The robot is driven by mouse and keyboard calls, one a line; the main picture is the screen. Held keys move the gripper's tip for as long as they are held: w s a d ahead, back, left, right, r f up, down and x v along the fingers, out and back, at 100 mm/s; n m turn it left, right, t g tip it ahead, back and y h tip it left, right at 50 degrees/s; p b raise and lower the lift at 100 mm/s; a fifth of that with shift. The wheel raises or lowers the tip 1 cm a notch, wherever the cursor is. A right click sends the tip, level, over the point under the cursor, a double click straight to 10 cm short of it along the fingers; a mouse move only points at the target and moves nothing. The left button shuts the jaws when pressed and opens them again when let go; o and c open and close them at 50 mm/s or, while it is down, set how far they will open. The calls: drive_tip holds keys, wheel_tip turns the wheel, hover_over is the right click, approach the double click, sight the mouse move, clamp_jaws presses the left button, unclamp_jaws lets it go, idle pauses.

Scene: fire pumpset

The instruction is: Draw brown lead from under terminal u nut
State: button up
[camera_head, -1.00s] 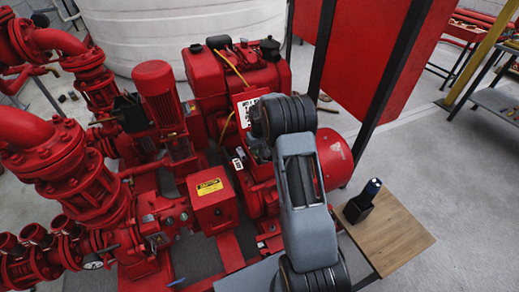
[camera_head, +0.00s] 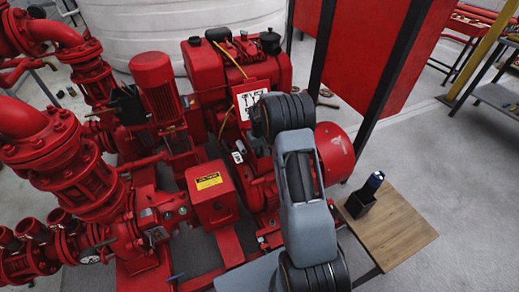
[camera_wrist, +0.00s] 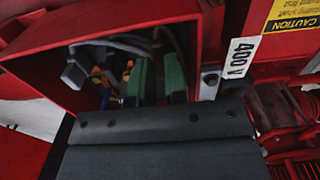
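My gripper (camera_wrist: 158,82) reaches into an open red terminal box (camera_wrist: 60,50) in the wrist view. Its two green-padded fingers stand a little apart, with a dark narrow gap between them. A brown lead (camera_wrist: 180,42) curves down behind the fingers near the box's right wall. I cannot tell whether any of it lies between the pads. Grey leads (camera_wrist: 105,45) and orange-tipped parts (camera_wrist: 97,74) sit left of the fingers. The terminal u nut cannot be made out. In the head view my arm hides the gripper and most of the box.
A 400 V label (camera_wrist: 240,57) and a caution plate (camera_wrist: 293,14) are right of the box. The red pumpset (camera_head: 150,85) surrounds the arm on the left. A wooden table (camera_head: 405,230) with a dark holder (camera_head: 360,205) stands at right. Open floor lies beyond.

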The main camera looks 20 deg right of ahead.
clamp_jaws()
drive_tip(key=shift+s, duration=0.1)
drive_tip(key=shift+s, duration=1.1)
drive_tip(key=shift+s, duration=0.1)
drive_tip(key=shift+r, duration=0.2)
wheel_tip(320, 180, up, 10)
drive_tip(key=p, duration=0.7)
drive_tip(key=shift+f, duration=0.15)
